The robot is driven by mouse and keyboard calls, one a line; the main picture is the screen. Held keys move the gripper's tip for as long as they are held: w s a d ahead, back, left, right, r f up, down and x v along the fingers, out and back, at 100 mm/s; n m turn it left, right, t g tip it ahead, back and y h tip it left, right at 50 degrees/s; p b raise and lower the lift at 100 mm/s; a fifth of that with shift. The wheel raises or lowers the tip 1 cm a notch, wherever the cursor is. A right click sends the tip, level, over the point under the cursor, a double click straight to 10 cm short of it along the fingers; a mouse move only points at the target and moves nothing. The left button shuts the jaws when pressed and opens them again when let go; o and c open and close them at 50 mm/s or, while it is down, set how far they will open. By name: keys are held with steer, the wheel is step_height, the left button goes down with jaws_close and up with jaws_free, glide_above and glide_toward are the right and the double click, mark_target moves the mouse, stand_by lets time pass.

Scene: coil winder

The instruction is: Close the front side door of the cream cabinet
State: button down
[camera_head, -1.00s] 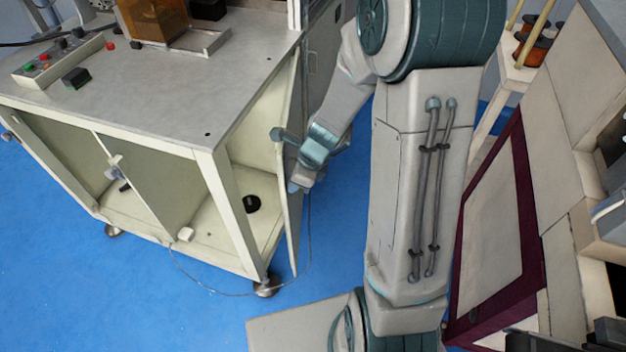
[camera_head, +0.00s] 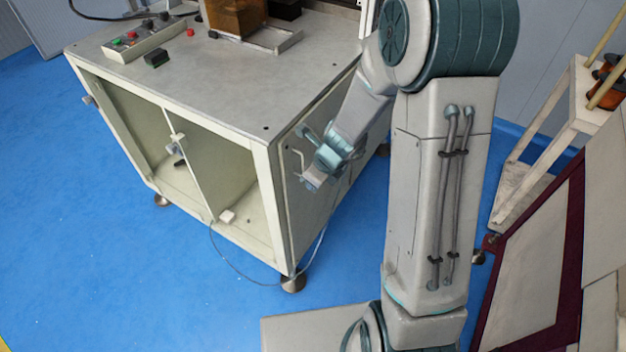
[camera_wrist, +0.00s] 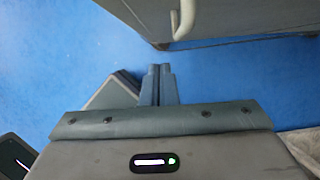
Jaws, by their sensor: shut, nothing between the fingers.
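The cream cabinet (camera_head: 262,163) stands at the left in the head view. Its side door (camera_head: 312,212) lies along the right side and looks flush or nearly flush with the frame; my arm hides part of it. A pale bar handle (camera_head: 297,160) shows on the door. My gripper (camera_head: 308,182) is beside the door's outer face, close to the handle; I cannot tell whether it touches. In the wrist view my gripper (camera_wrist: 160,68) is shut and empty, with the door (camera_wrist: 240,20) and its curved handle (camera_wrist: 183,20) ahead, beyond a strip of blue floor.
A control box (camera_head: 140,40) and a black block (camera_head: 156,57) sit on the cabinet top. A thin cable (camera_head: 240,270) hangs in a loop near the front corner. A cream frame rack (camera_head: 545,140) and a maroon-edged panel (camera_head: 540,290) stand at the right. Blue floor is open at the left.

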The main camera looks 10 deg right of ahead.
steer(key=s+d+r+p, duration=0.2)
steer(key=s+d+r, duration=0.3)
steer(key=r, duration=0.4)
steer(key=shift+d+r, duration=0.15)
steer(key=shift+d, duration=0.25)
steer(key=s+r+n+h, duration=0.1)
steer(key=s+r+n, duration=0.5)
steer(key=n, duration=0.7)
steer(key=s+d+r+n+h, duration=0.1)
steer(key=s+r+n, duration=0.5)
steer(key=n, duration=0.7)
steer(key=shift+s+d+h, duration=0.25)
steer(key=shift+s+h, duration=0.45)
steer(key=shift+s, duration=0.3)
steer(key=shift+r, duration=0.1)
